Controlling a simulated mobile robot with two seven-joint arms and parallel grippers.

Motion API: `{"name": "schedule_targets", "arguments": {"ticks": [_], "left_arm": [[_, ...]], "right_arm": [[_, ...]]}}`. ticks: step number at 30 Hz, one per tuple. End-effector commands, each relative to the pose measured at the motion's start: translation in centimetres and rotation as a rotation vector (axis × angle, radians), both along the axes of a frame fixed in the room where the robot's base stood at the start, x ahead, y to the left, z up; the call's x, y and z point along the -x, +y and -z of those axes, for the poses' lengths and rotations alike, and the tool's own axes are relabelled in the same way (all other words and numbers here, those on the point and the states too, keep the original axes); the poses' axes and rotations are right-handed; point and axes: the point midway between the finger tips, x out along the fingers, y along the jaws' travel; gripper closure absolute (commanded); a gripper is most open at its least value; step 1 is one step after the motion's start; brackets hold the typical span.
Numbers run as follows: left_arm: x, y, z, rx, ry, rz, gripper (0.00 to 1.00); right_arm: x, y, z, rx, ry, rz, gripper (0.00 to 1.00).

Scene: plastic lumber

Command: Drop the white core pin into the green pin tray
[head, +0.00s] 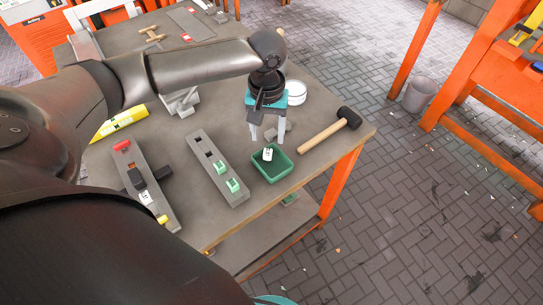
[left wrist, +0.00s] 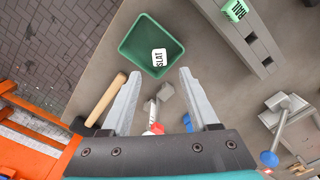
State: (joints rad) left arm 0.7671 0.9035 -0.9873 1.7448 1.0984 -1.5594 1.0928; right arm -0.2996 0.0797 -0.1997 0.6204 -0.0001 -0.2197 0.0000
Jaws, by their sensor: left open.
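The white core pin (head: 268,154), a small white block with dark lettering, lies inside the green pin tray (head: 285,172) near the table's front right edge. In the left wrist view the pin (left wrist: 159,57) rests near the right wall of the tray (left wrist: 128,47), its lettering reading like "SLAT". My left gripper (head: 268,141) is open and empty, pointing down just above the tray. In the left wrist view its spread fingers (left wrist: 160,75) have nothing between their tips. My right gripper is not visible.
A mallet (head: 325,130) lies right of the tray. A grey slotted board (head: 207,153) with green pins stands left. Another board (head: 163,203) holds coloured pieces. Grey lumps (left wrist: 158,100) and a round white container (head: 296,91) sit behind the tray. The table edge is close in front.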

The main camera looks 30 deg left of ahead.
Motion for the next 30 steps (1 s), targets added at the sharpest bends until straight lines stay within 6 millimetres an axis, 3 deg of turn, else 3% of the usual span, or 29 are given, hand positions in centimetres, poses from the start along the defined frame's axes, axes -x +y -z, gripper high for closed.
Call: {"name": "schedule_targets", "arguments": {"ticks": [7,11,24,30], "left_arm": [[0.0,0.0,-0.1,0.000,0.000,0.000,0.39],[0.0,0.0,-1.2,0.001,-0.001,0.000,0.39],[-0.1,0.0,-11.1,0.001,-0.005,0.000,0.39],[0.0,0.0,-14.2,0.001,-0.001,0.001,0.39]], "right_arm": [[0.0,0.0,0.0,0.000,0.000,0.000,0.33],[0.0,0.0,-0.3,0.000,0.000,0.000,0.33],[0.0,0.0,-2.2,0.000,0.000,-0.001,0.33],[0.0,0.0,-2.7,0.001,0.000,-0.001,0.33]]}}
